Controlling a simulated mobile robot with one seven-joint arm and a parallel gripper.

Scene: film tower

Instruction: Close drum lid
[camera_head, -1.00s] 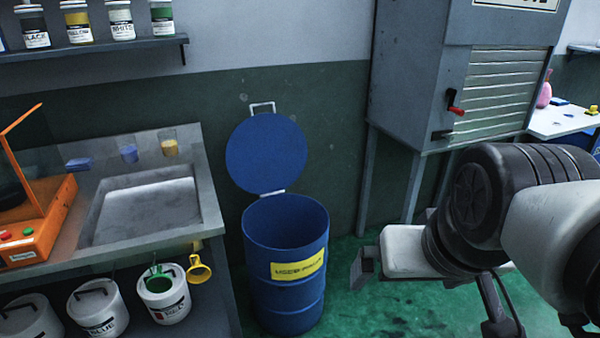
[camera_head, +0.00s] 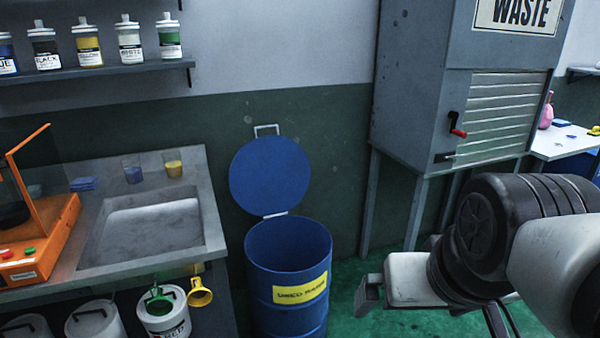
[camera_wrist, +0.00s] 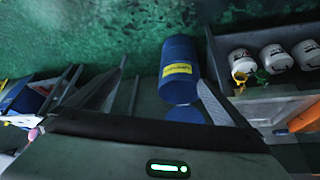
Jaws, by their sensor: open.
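The blue drum (camera_head: 264,290) with a yellow label stands on the floor between the sink counter and the grey cabinet. Its round blue lid (camera_head: 268,175) is open, raised upright behind the mouth on a hinge, with a pale handle (camera_head: 266,129) at its top edge. My gripper (camera_head: 366,296) is to the right of the drum, apart from it. Its jaws are open and empty. In the wrist view the drum (camera_wrist: 178,85) appears upside down beyond my fingers, with part of the lid (camera_wrist: 185,114) below it.
A sink counter (camera_head: 212,238) is left of the drum, with a yellow funnel (camera_head: 200,293) and paint buckets (camera_head: 164,312) at its front. The grey waste cabinet (camera_head: 410,100) with a red-knobbed crank stands on legs at right. Green floor is clear between drum and gripper.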

